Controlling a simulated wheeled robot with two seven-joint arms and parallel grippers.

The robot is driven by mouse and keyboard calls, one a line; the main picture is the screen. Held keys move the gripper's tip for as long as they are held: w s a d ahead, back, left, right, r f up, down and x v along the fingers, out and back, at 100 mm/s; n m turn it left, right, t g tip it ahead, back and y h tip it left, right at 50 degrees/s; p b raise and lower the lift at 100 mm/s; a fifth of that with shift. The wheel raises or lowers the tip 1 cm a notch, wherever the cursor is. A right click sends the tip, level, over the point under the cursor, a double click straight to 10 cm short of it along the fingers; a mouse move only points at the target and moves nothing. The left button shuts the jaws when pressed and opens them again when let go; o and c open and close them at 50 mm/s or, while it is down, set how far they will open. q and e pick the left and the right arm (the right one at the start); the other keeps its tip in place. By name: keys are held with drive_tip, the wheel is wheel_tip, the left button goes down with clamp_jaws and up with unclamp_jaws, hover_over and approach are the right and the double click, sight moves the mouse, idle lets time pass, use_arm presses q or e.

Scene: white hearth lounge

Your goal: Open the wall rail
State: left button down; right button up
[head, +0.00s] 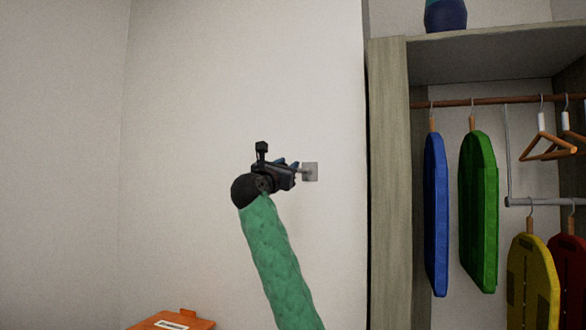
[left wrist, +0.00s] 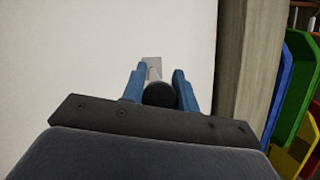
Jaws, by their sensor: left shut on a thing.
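The wall rail (head: 311,172) shows as a small square grey plate on the white wall, left of the wardrobe, with a short piece standing out from it. My left gripper (head: 296,169) is at this piece, its blue fingers shut on it. In the left wrist view the plate (left wrist: 152,62) lies just beyond the tips of my left gripper (left wrist: 160,70). A dark round shape sits between the fingers there and hides part of the grip. My right gripper is in neither view.
An open wardrobe (head: 389,180) stands at the right, with a rod (head: 455,102), hangers and several coloured garments, including a blue one (head: 436,215) and a green one (head: 479,212). An orange box (head: 172,321) is low at the front. The wall left of the gripper is bare.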

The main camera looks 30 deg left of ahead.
use_arm(q)
drive_tip(key=s+d, duration=0.1)
drive_tip(key=s, duration=0.5)
drive_tip(key=shift+d, duration=0.2)
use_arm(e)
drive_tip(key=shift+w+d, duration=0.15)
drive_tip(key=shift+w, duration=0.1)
use_arm(q)
drive_tip(key=c, duration=1.1)
unclamp_jaws()
drive_tip(key=shift+o, duration=0.2)
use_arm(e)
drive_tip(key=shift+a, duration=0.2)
